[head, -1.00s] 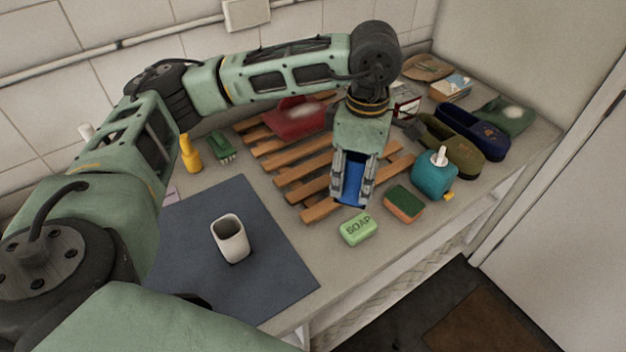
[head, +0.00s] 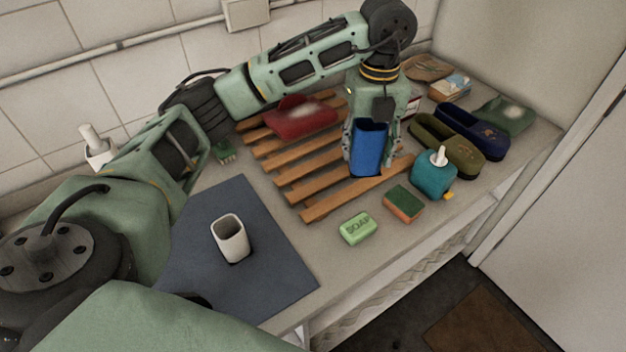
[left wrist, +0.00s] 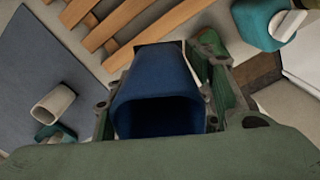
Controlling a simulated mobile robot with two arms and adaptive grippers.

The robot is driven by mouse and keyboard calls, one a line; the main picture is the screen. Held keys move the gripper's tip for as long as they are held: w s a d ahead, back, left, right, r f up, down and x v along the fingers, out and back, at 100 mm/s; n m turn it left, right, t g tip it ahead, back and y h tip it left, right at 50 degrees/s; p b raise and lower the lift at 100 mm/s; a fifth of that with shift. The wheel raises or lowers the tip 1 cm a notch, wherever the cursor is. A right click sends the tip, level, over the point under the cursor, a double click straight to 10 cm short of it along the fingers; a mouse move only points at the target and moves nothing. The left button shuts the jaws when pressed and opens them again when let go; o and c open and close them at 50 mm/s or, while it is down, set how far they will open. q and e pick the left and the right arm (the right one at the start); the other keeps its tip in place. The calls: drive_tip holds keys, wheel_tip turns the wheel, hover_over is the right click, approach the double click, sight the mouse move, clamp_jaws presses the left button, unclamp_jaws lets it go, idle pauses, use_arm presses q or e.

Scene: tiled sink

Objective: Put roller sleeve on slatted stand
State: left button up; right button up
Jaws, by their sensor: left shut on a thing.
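The blue roller sleeve (head: 368,148) is a hollow, slightly tapered tube, held roughly upright. My left gripper (head: 371,165) is shut on it, a finger on either side. In the left wrist view the sleeve (left wrist: 163,90) shows its dark open end towards the camera. The slatted stand (head: 318,208) is a low rack of brown wooden slats on the counter. The sleeve is over the stand's right front part in the head view; I cannot tell whether its lower end touches the slats. My right gripper is not in view.
A red object (head: 300,118) occupies the stand's back. A teal dispenser (head: 433,178), sponge (head: 403,204) and green soap (head: 358,229) lie near the stand's front and right. Olive and navy slippers (head: 470,135) lie farther right. A white cup (head: 230,238) stands on the dark mat (head: 275,265).

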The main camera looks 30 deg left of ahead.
use_arm(q)
drive_tip(key=n, duration=0.5)
drive_tip(key=shift+w+a+n, duration=0.25)
drive_tip(key=shift+w+n, duration=0.05)
drive_tip(key=shift+w, duration=0.1)
drive_tip(key=a+f+p, duration=0.1)
drive_tip(key=a+f, duration=0.2)
drive_tip(key=s+a+f+p, duration=0.1)
drive_tip(key=a+f+p, duration=0.1)
drive_tip(key=a+f, duration=0.2)
drive_tip(key=s+a+f+p, duration=0.1)
drive_tip(key=a+f, duration=0.2)
drive_tip(key=a, duration=0.1)
drive_tip(key=shift+a+f+p, duration=0.15)
drive_tip(key=shift+f+p, duration=0.05)
drive_tip(key=shift+p, duration=0.15)
drive_tip(key=shift+f, duration=0.25)
drive_tip(key=shift+f, duration=0.1)
drive_tip(key=shift+f, duration=0.15)
drive_tip(key=o, duration=1.3)
